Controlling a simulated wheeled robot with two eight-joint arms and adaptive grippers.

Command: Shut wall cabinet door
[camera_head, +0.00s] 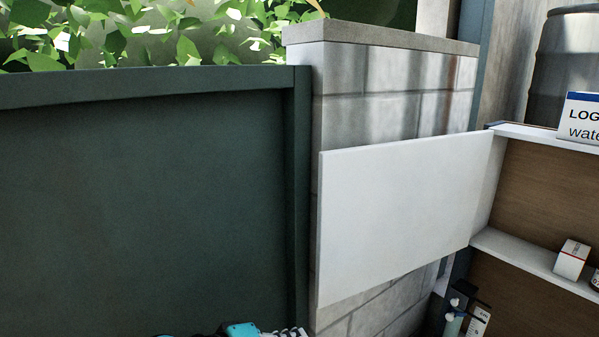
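The white wall cabinet (508,244) is at the right, its brown-backed shelves exposed. Its flat white door (405,215) stands wide open, hinged at the cabinet's left side and reaching left in front of a grey block wall. A blue and black piece of my arm, likely the left with part of its gripper (262,331), shows at the bottom edge, below and left of the door and apart from it in the picture. Most of it is cut off, so its fingers cannot be made out. My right gripper is not in view.
A small white box (572,260) sits on the cabinet shelf. Small bottles and a box (478,320) are below the door's right end. A sign (580,118) and a grey barrel (565,65) are at upper right. A dark green panel (150,200) fills the left.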

